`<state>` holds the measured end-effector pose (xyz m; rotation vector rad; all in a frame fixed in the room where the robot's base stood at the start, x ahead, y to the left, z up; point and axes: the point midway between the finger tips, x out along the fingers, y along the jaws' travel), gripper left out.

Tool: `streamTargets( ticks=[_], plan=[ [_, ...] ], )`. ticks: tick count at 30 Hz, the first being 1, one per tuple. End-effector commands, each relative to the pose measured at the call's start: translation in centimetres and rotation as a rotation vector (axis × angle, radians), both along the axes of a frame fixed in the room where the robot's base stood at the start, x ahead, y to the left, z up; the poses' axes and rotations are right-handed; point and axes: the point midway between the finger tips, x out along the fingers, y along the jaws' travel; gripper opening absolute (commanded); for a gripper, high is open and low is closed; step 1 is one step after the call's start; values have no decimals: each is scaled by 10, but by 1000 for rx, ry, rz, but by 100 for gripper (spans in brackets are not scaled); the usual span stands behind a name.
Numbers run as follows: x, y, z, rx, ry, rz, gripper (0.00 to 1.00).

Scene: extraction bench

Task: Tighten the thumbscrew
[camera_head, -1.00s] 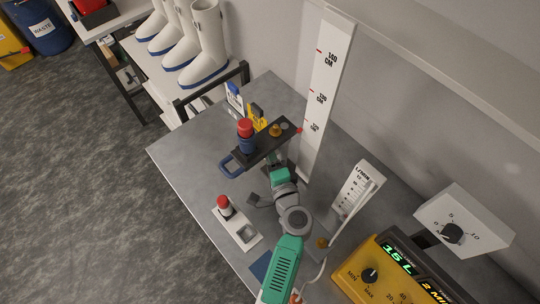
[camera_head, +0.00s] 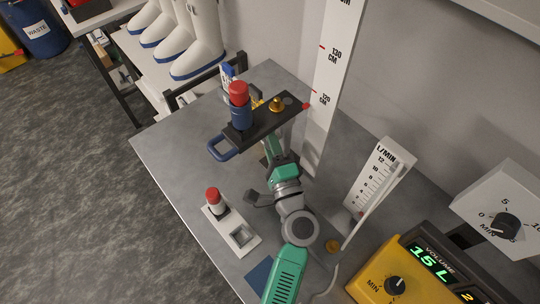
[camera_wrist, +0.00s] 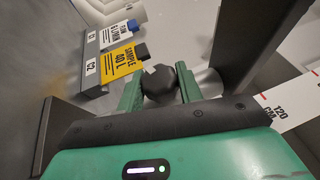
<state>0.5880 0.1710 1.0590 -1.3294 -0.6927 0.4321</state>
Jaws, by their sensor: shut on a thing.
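The thumbscrew, a dark round knob (camera_wrist: 158,85), sits between the two green fingers of my gripper (camera_wrist: 160,92) in the wrist view. The fingers are shut on it. In the head view my gripper (camera_head: 272,148) reaches up under the dark carriage plate (camera_head: 262,130), and the plate hides the knob and fingertips. The plate stands beside the white height scale (camera_head: 328,80); its red pointer (camera_head: 306,106) is near the 120 CM mark. The plate carries a blue bottle with a red cap (camera_head: 240,105) and a brass knob (camera_head: 277,104). A blue handle (camera_head: 222,150) juts from its left end.
A white stand with a red-capped vial (camera_head: 213,198) is left of my arm. A flow meter (camera_head: 380,172) with a tube and a yellow pump (camera_head: 405,275) are at the right.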

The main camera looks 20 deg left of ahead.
Motion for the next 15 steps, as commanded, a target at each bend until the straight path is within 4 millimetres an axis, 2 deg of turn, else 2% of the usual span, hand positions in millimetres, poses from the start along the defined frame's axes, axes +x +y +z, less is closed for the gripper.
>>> streamTargets(
  ticks=[1,15],
  plan=[
    [0,0,-10,16,-9,0,13],
    [-1,0,-1,60,-26,1,13]
  ],
)
